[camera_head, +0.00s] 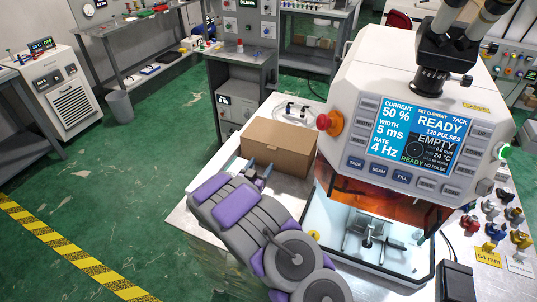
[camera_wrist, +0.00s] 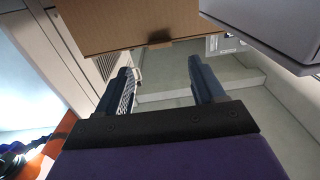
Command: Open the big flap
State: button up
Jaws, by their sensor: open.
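A white welding machine (camera_head: 345,100) with a lit blue screen stands at the right in the head view. An orange tinted panel (camera_head: 345,190) hangs across the top of its lit front chamber (camera_head: 365,240). I cannot tell for certain which part is the big flap. A closed brown cardboard box (camera_head: 280,145) sits on the bench left of the machine; it also fills the top of the wrist view (camera_wrist: 130,25). My gripper (camera_head: 258,172) is at the box's near left side. In the wrist view its two fingers (camera_wrist: 166,85) are apart with nothing between them.
The metal bench (camera_head: 205,220) carries the machine and box. A red knob (camera_head: 330,122) juts from the machine's left side. Small coloured parts (camera_head: 495,230) and a black block (camera_head: 456,283) are at the right. Green floor (camera_head: 120,190) is open at the left.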

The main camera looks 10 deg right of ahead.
aim_at(271, 149)
jog(key=shift+b+x, duration=0.8)
jog(key=shift+x, duration=3.5)
jog(key=shift+a, duration=0.1)
grip_shut()
jog(key=shift+r, duration=0.1)
